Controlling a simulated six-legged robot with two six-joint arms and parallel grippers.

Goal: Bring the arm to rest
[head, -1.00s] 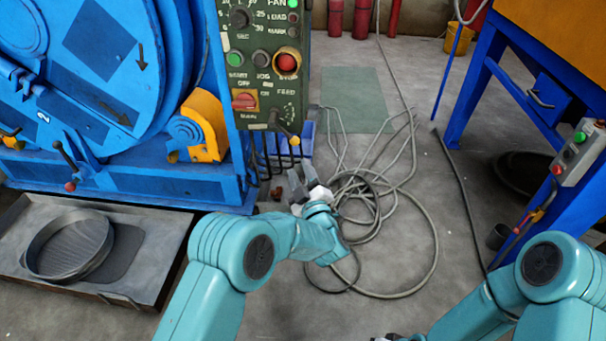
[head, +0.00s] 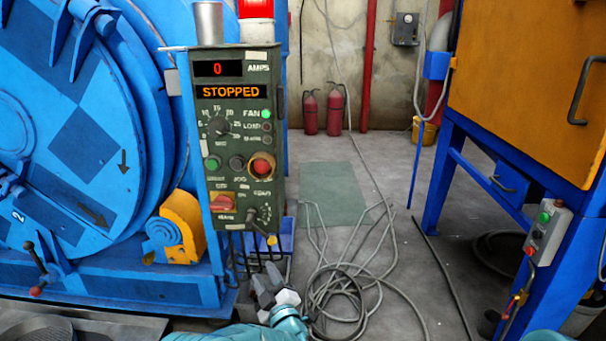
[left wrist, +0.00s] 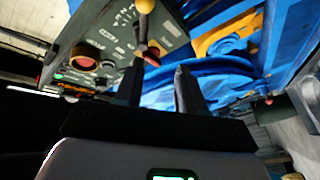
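My left gripper (head: 266,282) is low in the head view, below the green control panel (head: 236,150) of the blue drum machine (head: 75,140). In the left wrist view its two dark fingers (left wrist: 158,78) stand apart with nothing held between them. The panel (left wrist: 118,35) and a yellow-tipped lever (left wrist: 145,6) show beyond the fingers there. The panel display (head: 231,92) reads "STOPPED", with 0 amps above it. A teal bit of my right arm shows at the lower right edge. My right gripper is out of view.
Coiled grey hoses (head: 340,295) lie on the floor right of my left gripper. A blue-framed orange cabinet (head: 530,80) with a small button box (head: 548,232) stands at the right. Two red extinguishers (head: 323,110) stand by the back wall. Floor between the machines is partly open.

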